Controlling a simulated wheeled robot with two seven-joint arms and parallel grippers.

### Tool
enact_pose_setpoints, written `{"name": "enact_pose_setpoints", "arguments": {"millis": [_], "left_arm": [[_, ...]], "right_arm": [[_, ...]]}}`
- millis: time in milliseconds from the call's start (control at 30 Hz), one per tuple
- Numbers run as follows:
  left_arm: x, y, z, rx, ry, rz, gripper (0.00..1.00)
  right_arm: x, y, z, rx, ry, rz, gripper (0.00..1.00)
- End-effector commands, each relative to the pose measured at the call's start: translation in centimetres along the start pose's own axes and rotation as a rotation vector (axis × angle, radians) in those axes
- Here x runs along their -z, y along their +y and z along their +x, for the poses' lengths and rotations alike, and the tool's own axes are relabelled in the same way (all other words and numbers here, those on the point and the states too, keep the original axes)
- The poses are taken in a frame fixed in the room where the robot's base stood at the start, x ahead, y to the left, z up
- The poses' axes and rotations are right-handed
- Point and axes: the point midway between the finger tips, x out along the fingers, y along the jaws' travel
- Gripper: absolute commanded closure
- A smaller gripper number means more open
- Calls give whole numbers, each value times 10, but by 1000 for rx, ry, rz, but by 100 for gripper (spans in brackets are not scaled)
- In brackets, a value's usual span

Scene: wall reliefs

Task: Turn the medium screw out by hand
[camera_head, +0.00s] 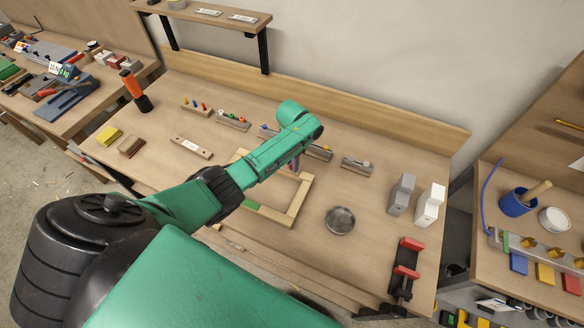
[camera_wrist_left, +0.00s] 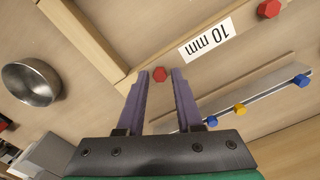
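My left gripper (camera_head: 296,164) reaches over the workbench, in front of the wooden frame's far side. In the left wrist view its two purple fingers (camera_wrist_left: 160,74) are apart. A red hexagonal screw head (camera_wrist_left: 160,74) shows between the fingertips, with a gap on each side. I cannot tell how far below the tips it lies. A second red hexagonal head (camera_wrist_left: 268,9) lies beyond a "10 mm" label (camera_wrist_left: 207,40). Which screw is the medium one is not marked. My arm hides this spot in the head view. My right gripper is not in view.
A wooden frame (camera_head: 296,200) and a metal bowl (camera_head: 340,221) are close by; the bowl is also in the wrist view (camera_wrist_left: 31,82). A rail (camera_wrist_left: 262,98) carries blue and yellow heads. Grey (camera_head: 400,195) and white blocks (camera_head: 429,206) and a red clamp (camera_head: 407,270) stand right.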

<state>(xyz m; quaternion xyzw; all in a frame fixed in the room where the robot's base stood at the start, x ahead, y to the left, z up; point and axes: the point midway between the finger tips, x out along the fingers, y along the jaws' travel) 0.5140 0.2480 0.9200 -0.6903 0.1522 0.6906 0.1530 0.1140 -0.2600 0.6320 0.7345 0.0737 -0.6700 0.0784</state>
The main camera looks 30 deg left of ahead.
Motion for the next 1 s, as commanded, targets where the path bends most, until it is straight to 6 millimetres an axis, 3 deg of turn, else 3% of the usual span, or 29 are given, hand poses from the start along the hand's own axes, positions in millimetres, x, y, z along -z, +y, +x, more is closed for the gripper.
{"name": "enact_pose_setpoints", "arguments": {"millis": [133, 300, 433, 900, 1000], "left_arm": [[0, 0, 0, 0, 1, 136, 65], [0, -1, 0, 1, 0, 456, 65], [0, 0, 0, 0, 0, 571, 65], [0, 0, 0, 1, -1, 1345, 65], [0, 0, 0, 0, 0, 1405, 65]], "right_arm": [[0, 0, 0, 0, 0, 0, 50], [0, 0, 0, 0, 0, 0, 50], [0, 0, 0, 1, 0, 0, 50], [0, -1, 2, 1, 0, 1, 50], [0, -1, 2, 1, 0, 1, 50]]}}
